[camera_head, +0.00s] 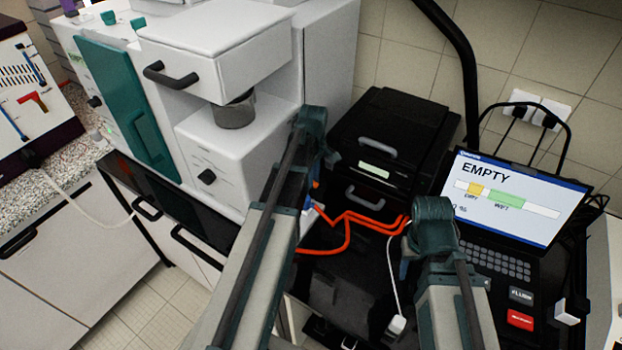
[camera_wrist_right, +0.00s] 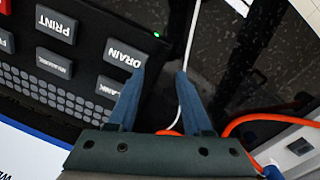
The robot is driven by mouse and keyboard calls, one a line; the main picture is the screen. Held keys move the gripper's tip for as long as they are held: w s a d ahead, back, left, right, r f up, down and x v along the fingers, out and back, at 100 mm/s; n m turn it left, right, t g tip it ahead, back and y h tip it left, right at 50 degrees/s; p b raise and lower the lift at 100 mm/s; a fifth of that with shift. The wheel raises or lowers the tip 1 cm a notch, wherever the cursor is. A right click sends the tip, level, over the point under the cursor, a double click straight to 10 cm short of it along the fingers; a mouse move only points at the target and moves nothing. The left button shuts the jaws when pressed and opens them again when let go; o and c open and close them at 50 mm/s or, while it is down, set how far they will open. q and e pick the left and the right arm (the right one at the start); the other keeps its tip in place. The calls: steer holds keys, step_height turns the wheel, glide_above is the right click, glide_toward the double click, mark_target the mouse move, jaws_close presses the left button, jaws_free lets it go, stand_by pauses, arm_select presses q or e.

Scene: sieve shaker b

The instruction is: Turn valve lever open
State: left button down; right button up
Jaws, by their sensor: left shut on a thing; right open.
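My left gripper (camera_head: 318,168) is beside the white machine's lower right side. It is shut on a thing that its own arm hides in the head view. The valve lever cannot be made out in either view. Orange hoses (camera_head: 346,220) run right from close by this gripper, with small blue parts at their left end. My right gripper (camera_head: 404,266) is open, left of the laptop-like console. In the right wrist view its two blue fingers (camera_wrist_right: 156,95) are apart, with a white cable (camera_wrist_right: 186,60) showing between them.
The console (camera_head: 500,262) has a screen reading EMPTY (camera_head: 518,200) and several buttons. A black boxy unit (camera_head: 390,145) stands behind the hoses. The white machine (camera_head: 240,160) with a metal cup (camera_head: 236,113) is at left. Dark counter (camera_head: 335,290) lies between my arms.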

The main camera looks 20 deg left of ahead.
arm_select(q)
steer(key=shift+w+n, duration=0.3)
steer(key=shift+n, duration=0.4)
steer(key=c, duration=0.8)
jaws_free()
steer(key=shift+o, duration=0.2)
steer(key=shift+r, duration=0.15)
arm_select(e)
steer(key=shift+r, duration=0.15)
arm_select(q)
step_height(320, 180, up, 14)
steer(key=p, duration=1.4)
steer(key=shift+f, duration=0.2)
arm_select(e)
step_height(320, 180, up, 14)
steer(key=shift+f, duration=0.2)
arm_select(q)
steer(key=shift+d+f, duration=0.1)
